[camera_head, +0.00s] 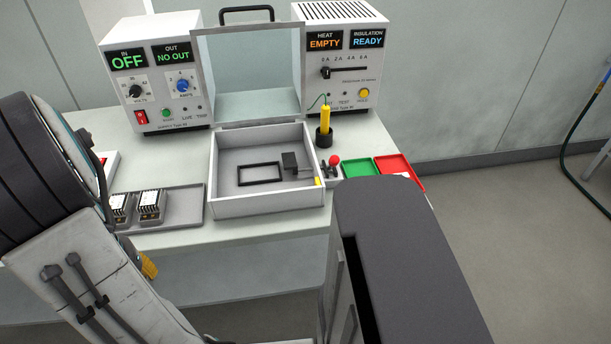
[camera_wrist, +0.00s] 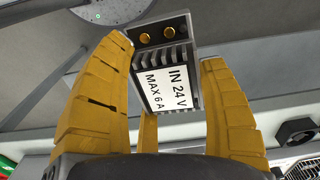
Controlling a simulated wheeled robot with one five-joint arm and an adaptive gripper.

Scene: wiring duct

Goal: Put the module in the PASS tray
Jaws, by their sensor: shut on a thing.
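In the wrist view my gripper (camera_wrist: 165,55) has its yellow fingers on either side of a module (camera_wrist: 172,88) and is shut on it. The module is a dark finned block with two gold contacts and a white label reading "IN 24 V MAX 6 A". In the head view one yellow finger (camera_head: 148,266) of my gripper shows at the lower left, in front of the bench edge; the held module is hidden there behind my arm. A green tray (camera_head: 362,169) lies on the bench right of the test box, beside a red tray (camera_head: 402,168). No PASS lettering is readable.
The test box (camera_head: 262,207) stands mid-bench, its clear lid (camera_head: 250,75) up, no module inside. A red-knobbed lever (camera_head: 334,161) and a yellow probe (camera_head: 326,120) stand left of the green tray. More modules (camera_head: 150,205) sit in a grey tray (camera_head: 185,208) at left.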

